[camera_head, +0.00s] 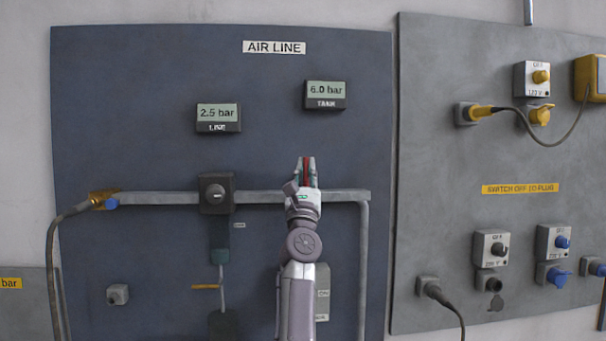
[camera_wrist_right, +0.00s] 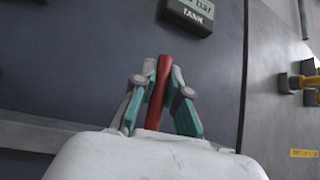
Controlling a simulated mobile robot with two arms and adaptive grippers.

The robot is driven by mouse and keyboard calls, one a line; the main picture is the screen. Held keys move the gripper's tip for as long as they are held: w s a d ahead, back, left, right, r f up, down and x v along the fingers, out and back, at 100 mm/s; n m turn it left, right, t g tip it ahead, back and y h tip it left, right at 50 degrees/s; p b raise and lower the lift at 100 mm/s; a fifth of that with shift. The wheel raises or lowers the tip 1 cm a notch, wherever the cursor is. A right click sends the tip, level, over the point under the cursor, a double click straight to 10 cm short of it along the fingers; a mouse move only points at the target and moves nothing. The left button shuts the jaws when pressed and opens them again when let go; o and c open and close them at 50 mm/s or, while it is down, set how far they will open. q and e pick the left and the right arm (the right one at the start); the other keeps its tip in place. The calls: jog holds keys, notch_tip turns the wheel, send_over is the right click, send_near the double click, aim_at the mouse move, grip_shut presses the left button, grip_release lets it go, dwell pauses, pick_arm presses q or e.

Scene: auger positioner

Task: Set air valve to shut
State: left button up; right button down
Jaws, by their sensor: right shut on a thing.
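The air valve's red lever (camera_wrist_right: 157,95) stands up between the fingers of my right gripper (camera_head: 308,168). The right gripper is shut on it, with the fingers on either side of the lever in the right wrist view (camera_wrist_right: 160,90). In the head view only a thin strip of red (camera_head: 307,172) shows between the fingers, at the right part of the horizontal grey pipe (camera_head: 262,197). The valve body is hidden behind my gripper and wrist. My left gripper is not in view.
The blue AIR LINE panel (camera_head: 150,75) carries a 2.5 bar line display (camera_head: 218,117) and a 6.0 bar tank display (camera_head: 325,94) above the pipe. A dark regulator (camera_head: 215,193) sits left of my gripper. A grey panel (camera_head: 440,170) with switches and sockets stands at the right.

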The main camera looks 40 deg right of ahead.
jog(key=shift+f, duration=0.15)
jog(key=c, duration=1.2)
grip_release()
jog(key=v, duration=1.2)
